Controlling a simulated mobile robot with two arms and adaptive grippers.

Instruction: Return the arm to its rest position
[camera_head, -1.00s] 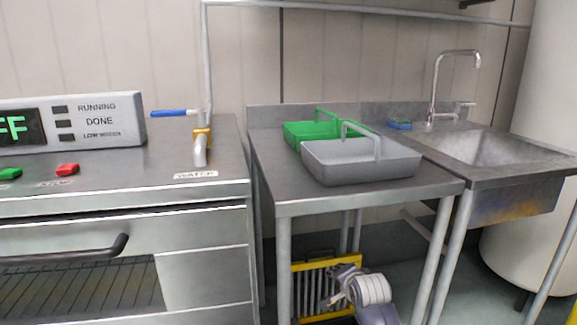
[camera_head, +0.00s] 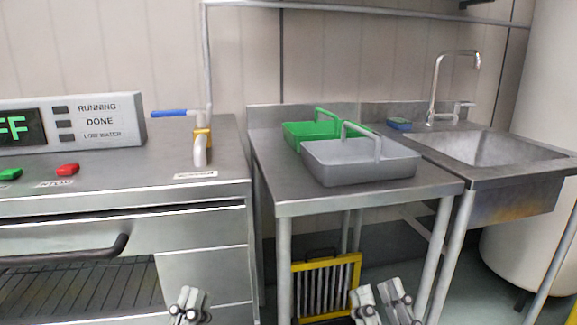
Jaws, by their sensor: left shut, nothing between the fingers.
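My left gripper (camera_head: 188,303) shows at the bottom edge, in front of the oven. Its fingers are together and hold nothing. My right gripper (camera_head: 381,303) shows at the bottom edge, in front of the lower part of the table. Its two fingers stand apart with nothing seen between them. Both grippers are cut off by the frame edge, and most of both arms is out of view.
A grey tote (camera_head: 345,168) and a green tote (camera_head: 293,134) stand on the steel table (camera_head: 300,200). A sink (camera_head: 490,150) is at the right. The oven (camera_head: 205,262) is at the left. A yellow-framed rack (camera_head: 355,262) stands under the table.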

